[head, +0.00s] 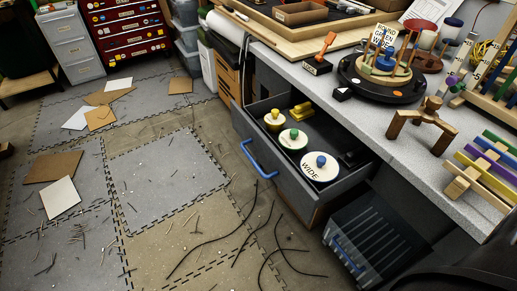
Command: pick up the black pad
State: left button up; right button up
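Neither of my grippers is in view. Several black things show, and I cannot tell for certain which is the black pad. A small flat black piece (342,95) lies on the grey counter (375,115), in front of the round black turntable (352,84). Nothing of mine touches either one.
An open drawer (250,160) with a blue handle holds round lidded pieces, one marked WIDE (318,168). A wooden stand (422,122) and coloured racks fill the counter's right. Dark canes (215,240) and cardboard sheets (52,167) lie on the floor mats.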

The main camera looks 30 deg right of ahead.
aim_at(350, 160)
jog(key=z, duration=3.35)
jog(key=u, duration=1.6)
jog(key=i+l, duration=0.1)
jog(key=l, duration=0.15)
jog(key=l+u, duration=0.1)
jog(key=l, duration=0.2)
jog(key=i, duration=0.05)
